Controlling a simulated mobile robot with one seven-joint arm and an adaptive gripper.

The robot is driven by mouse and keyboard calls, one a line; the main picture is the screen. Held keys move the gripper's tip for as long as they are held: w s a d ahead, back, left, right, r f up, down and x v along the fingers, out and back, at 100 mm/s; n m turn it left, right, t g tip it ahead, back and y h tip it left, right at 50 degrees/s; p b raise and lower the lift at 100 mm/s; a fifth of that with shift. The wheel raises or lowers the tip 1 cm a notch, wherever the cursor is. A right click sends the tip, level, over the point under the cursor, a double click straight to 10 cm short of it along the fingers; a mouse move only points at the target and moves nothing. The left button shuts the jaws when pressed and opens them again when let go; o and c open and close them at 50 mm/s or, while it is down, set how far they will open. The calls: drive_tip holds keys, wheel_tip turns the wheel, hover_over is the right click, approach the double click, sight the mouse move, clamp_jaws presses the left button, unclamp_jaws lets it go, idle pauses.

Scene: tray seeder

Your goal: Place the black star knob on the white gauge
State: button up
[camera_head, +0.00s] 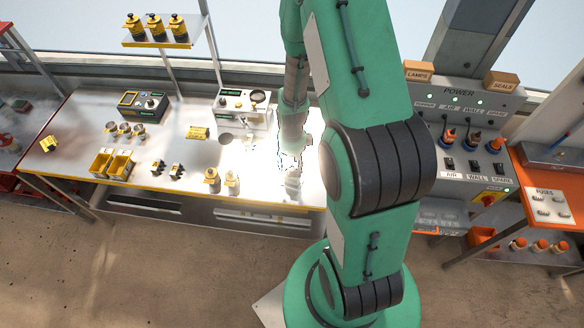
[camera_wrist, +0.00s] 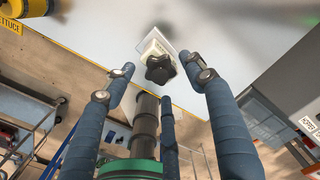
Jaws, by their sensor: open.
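The black star knob (camera_wrist: 160,69) shows in the wrist view. It sits on or just in front of a small cream block with a label (camera_wrist: 154,46); the block's lettering is too small to read. My gripper (camera_wrist: 155,64) is open, its blue-grey fingers spread on either side of the knob, with no clear contact. In the head view my gripper (camera_head: 291,160) is over the bright part of the bench, and glare hides the knob there. A white instrument box with a dial (camera_head: 241,106) stands at the back of the bench; I cannot tell whether it is the white gauge.
The silver bench (camera_head: 75,125) carries a black-and-yellow instrument (camera_head: 143,104), yellow bins (camera_head: 112,164) and two cream-and-brass pieces near its front edge. A shelf with yellow-and-black canisters (camera_head: 155,28) rises behind. A grey power panel (camera_head: 463,105) stands to the right.

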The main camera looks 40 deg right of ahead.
wheel_tip(320, 180, up, 10)
idle(0.6)
drive_tip(key=shift+r, duration=0.1)
idle(0.4)
wheel_tip(320, 180, up, 13)
drive_tip(key=n+t, duration=0.1)
drive_tip(key=n, duration=0.6)
hover_over(292, 169)
drive_tip(key=w+a, duration=0.1)
drive_tip(key=a, duration=0.4)
drive_tip(key=s+a+r+n+t, duration=0.25)
drive_tip(key=a+r+n, duration=0.35)
drive_tip(key=r, duration=0.4)
drive_tip(key=s+a+r+n+t, duration=0.1)
drive_tip(key=s+a+r+n, duration=0.3)
drive_tip(key=s+r+n, duration=0.3)
drive_tip(key=s+a+r+n+t, duration=0.1)
drive_tip(key=s+a+r+n, duration=0.3)
drive_tip(key=s+r+n, duration=0.3)
drive_tip(key=r+n, duration=0.1)
drive_tip(key=n, duration=0.1)
drive_tip(key=shift+s+r+n, duration=0.15)
drive_tip(key=shift+s+n, duration=0.05)
drive_tip(key=shift+n, duration=0.2)
